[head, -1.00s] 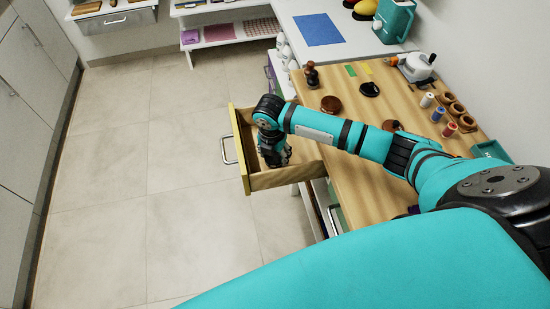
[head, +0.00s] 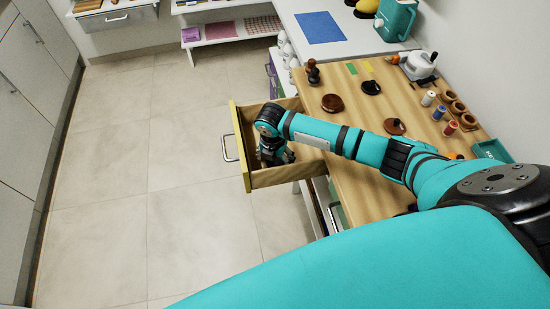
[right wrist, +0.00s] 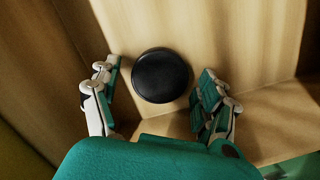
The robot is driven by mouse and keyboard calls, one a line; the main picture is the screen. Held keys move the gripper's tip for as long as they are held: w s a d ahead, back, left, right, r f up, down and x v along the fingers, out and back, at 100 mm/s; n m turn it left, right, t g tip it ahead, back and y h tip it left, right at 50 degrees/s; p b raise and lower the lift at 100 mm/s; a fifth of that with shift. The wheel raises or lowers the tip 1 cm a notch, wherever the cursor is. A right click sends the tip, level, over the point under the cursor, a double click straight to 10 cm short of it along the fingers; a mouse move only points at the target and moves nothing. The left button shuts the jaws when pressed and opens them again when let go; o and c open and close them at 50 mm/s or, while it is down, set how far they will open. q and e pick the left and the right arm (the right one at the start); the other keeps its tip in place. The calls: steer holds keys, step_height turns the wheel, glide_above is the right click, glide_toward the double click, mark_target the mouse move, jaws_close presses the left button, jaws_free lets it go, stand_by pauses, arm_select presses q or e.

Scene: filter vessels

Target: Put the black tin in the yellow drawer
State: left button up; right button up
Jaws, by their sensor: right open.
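The yellow drawer (head: 243,150) stands pulled open at the left side of the wooden worktop. My right gripper (head: 278,158) points down inside it. In the right wrist view, the black tin (right wrist: 162,76) is a round dark disc over the pale wooden drawer floor. It lies between the two spread fingers of the right gripper, with a gap on each side. In the head view the tin is hidden by my gripper and wrist. My left gripper is not in view.
Drawer walls enclose the right gripper closely. The worktop (head: 345,120) holds a brown disc (head: 332,103), a black lidded item (head: 371,88), thread spools and wooden rings. Open floor (head: 190,180) lies left of the drawer.

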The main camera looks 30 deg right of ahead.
mark_target(273, 165)
step_height(273, 165, up, 12)
steer(key=s+a, duration=0.1)
stand_by(0.5)
steer(key=shift+a, duration=0.1)
